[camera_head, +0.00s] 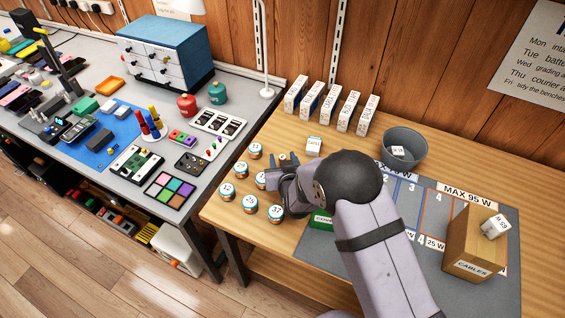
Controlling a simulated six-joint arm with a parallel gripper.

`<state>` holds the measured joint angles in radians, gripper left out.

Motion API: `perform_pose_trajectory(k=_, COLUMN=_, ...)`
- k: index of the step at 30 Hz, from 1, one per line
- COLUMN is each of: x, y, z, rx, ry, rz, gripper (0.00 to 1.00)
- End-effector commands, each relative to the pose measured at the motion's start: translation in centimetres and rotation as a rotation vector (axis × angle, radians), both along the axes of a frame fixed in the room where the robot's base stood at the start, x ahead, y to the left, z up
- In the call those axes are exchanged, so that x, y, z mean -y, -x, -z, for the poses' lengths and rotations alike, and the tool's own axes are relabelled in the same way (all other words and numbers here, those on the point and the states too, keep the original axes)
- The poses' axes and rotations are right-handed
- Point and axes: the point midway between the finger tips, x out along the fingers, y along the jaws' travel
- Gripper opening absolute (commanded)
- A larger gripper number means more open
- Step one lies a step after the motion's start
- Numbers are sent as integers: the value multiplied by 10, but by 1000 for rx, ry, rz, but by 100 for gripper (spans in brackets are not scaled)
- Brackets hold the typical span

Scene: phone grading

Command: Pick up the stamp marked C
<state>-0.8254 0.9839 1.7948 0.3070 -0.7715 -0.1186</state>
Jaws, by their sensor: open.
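My gripper (275,181) is at the left end of my arm, low over the left part of the wooden table, among several round numbered tins (249,204). Its jaws are open, but the arm partly hides the space between them. Small tan pieces (287,158) show just behind the gripper; I cannot tell what they are. I cannot read a letter C on any stamp in this view. A stamp may be hidden behind my gripper or arm.
White labelled boxes (343,113) stand in a row at the back. A green block (321,219) lies beside my arm. The left bench (232,85) is crowded.

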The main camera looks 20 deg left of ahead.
Motion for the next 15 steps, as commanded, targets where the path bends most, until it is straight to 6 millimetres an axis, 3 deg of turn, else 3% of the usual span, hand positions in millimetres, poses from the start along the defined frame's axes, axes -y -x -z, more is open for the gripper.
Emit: perform_pose_trajectory(k=15, x=-21, y=-32, z=18, rx=0, ry=0, rz=1, gripper=40)
